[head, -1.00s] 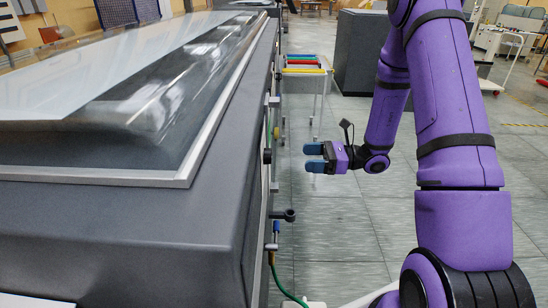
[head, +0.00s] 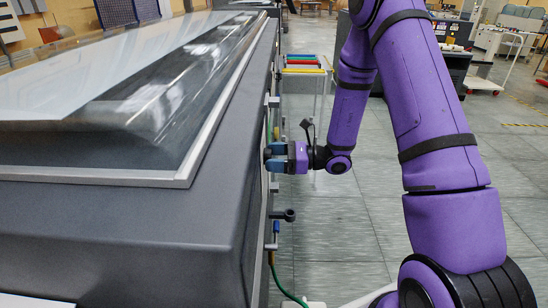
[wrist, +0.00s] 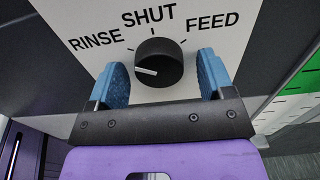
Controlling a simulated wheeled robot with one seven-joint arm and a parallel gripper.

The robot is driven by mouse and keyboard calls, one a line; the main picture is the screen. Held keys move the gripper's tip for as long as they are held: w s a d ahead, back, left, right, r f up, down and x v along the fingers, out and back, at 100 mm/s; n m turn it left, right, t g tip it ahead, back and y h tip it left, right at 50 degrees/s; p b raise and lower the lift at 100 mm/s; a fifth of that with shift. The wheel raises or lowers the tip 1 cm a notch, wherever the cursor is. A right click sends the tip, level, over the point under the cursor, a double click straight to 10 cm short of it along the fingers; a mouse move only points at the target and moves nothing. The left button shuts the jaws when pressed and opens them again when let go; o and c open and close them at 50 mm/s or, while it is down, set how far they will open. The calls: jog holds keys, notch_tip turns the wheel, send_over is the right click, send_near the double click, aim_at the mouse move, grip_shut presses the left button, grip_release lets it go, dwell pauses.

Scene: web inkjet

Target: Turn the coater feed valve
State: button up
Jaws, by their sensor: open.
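The coater feed valve is a round black knob (wrist: 158,62) on a pale plate (wrist: 190,13) marked RINSE, SHUT and FEED in the wrist view. My gripper (wrist: 164,78) is open, with one blue finger on each side of the knob. Small gaps show between the fingers and the knob, so it is not gripped. In the head view my gripper (head: 275,157) is at the machine's side face, where the knob is mostly hidden by the fingers.
The large dark machine (head: 120,225) with a glass cover fills the left. A black fitting (head: 284,215) and a green hose (head: 284,284) stick out below my gripper. A rack with coloured trays (head: 304,66) stands behind. Grey floor lies open to the right.

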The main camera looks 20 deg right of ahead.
jog(key=shift+c, duration=0.2)
jog(key=c, duration=0.9)
jog(key=shift+m, duration=0.3)
jog(key=m, duration=1.1)
jog(key=shift+s, duration=0.1)
jog(key=shift+m, duration=0.3)
jog(key=o, duration=0.9)
